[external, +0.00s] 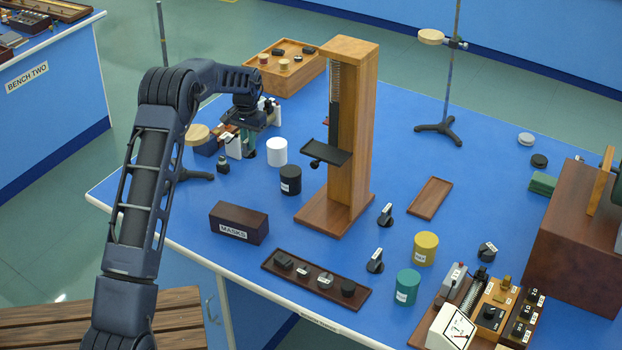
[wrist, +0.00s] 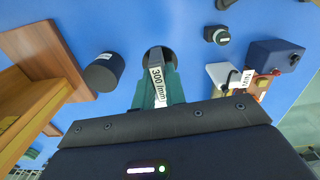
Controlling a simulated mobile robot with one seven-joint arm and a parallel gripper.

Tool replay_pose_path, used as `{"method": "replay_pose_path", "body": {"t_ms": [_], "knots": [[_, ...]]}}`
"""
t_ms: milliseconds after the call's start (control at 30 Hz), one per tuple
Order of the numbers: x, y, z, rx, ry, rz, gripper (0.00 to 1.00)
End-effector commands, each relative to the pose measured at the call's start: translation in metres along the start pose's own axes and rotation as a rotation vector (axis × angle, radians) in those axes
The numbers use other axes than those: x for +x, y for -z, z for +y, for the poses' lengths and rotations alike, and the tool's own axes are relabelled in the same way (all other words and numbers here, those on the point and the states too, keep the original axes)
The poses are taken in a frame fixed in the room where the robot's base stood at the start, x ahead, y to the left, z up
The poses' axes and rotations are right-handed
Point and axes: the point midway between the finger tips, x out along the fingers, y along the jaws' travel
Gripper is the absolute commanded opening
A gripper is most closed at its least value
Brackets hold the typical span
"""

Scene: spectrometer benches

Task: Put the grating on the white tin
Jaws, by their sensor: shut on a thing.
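The grating (wrist: 157,80) is a dark round piece with an upright tab labelled 300/mm. In the wrist view my gripper (wrist: 160,92) is shut on its tab between the green fingers. In the external view my gripper (external: 249,140) is at the back left of the bench, just left of the white tin (external: 277,151). The white tin stands upright with a bare top. The tin cannot be made out in the wrist view. The grating is mostly hidden in the external view, and its height above the bench is hard to tell.
A black tin (external: 290,180) stands in front of the white tin, with a tall wooden stand (external: 350,130) to their right. A small black knobbed piece (external: 223,163) and lamp parts (external: 233,146) are near my gripper. The MASKS box (external: 239,222) is in front.

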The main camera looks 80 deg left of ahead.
Motion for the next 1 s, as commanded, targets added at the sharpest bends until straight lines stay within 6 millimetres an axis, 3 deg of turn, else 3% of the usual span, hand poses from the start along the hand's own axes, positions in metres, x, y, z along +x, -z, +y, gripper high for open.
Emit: {"method": "replay_pose_path", "body": {"t_ms": [200,500,833,1000], "knots": [[-0.013,0.057,0.001,0.028,0.001,0.003,0.0],[-0.033,0.112,0.009,0.061,0.001,0.002,0.0],[-0.045,0.135,0.017,0.083,0.001,0.0,0.0],[-0.037,0.137,0.018,0.085,0.0,-0.001,0.0]]}}
